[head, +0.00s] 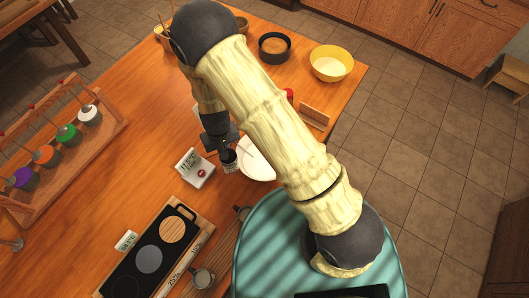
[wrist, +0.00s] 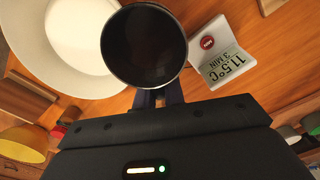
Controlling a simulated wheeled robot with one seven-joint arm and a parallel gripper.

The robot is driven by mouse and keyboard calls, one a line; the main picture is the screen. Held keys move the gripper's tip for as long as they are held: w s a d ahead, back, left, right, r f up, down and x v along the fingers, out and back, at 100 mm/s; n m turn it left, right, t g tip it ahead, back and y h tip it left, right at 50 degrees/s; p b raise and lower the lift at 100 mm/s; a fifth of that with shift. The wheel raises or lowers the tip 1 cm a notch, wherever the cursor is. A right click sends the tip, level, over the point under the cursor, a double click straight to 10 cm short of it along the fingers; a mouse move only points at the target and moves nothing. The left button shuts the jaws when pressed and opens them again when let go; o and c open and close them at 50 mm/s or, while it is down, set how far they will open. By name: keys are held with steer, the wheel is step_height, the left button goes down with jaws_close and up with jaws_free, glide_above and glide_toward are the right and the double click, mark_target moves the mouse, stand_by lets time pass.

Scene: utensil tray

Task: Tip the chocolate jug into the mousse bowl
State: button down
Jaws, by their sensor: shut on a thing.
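My gripper (head: 224,146) is shut on the chocolate jug (head: 230,160), a small grey vessel, and holds it beside the left rim of the white mousse bowl (head: 258,160). In the wrist view the jug (wrist: 144,45) shows its round mouth and a dark brown inside; how full it is cannot be told. My fingers (wrist: 158,98) grip it at its near side. The bowl (wrist: 108,84) is at the left there, with pale content, and the jug covers part of its right edge.
A white display stand (head: 194,168) reading 11.5°C stands close to the left of the jug. A black warming board (head: 150,258) and a metal jug (head: 203,278) are at the front. A yellow bowl (head: 332,76) and a dark round tin (head: 274,58) stand at the back.

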steer(key=d+y+b, duration=0.1)
steer(key=b, duration=0.2)
steer(key=w+d+g+y+b, duration=0.1)
steer(key=y+b, duration=0.1)
steer(key=d+g+y+b, duration=0.1)
steer(key=d+y+b, duration=0.1)
steer(key=b, duration=0.1)
steer(key=shift+w+b, duration=0.35)
steer(key=shift+w, duration=0.05)
steer(key=shift+w+d+f+g+y+b, duration=0.1)
steer(key=shift+w+f+g+y+b, duration=0.05)
steer(key=shift+f+g+y+b, duration=0.2)
steer(key=shift+w+d+f+y+b, duration=0.1)
steer(key=shift+d+f+y+b, duration=0.05)
steer(key=shift+d+y+b, duration=0.25)
steer(key=shift+w+d+r+g+y+b, duration=0.1)
steer(key=shift+r+g+y+b, duration=0.15)
steer(key=shift+y, duration=0.35)
steer(key=shift+d+g+y+b, duration=0.15)
steer(key=shift+g+y, duration=0.15)
steer(key=shift+y, duration=0.25)
steer(key=shift+w+f, duration=0.1)
steer(key=shift+f, duration=0.05)
